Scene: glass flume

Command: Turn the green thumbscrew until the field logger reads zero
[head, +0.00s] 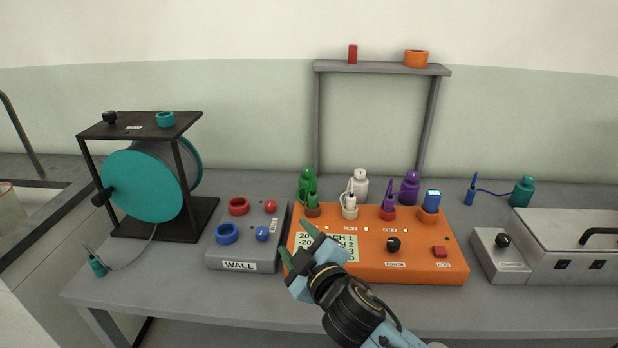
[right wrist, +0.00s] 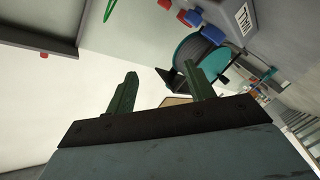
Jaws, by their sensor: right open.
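The orange logger box (head: 372,265) stands mid-bench, with a display (head: 330,247) at its left. My right gripper partly covers the display; "CH 1" and a line starting "-20" show, but the full values are not legible. A green probe (head: 312,199) stands in a socket at the box's back left, with a green bottle (head: 306,178) behind it. I cannot make out a green thumbscrew for certain. My right gripper (head: 298,243) is open and empty, over the box's front left corner; its fingers also show apart in the right wrist view (right wrist: 160,70). My left gripper is not in view.
A grey WALL box (head: 240,260) with red and blue rings sits left of the logger. A teal reel (head: 143,186) in a black frame is farther left. A grey shelf (head: 380,67) stands behind the logger. A metal lidded unit (head: 570,250) is at right.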

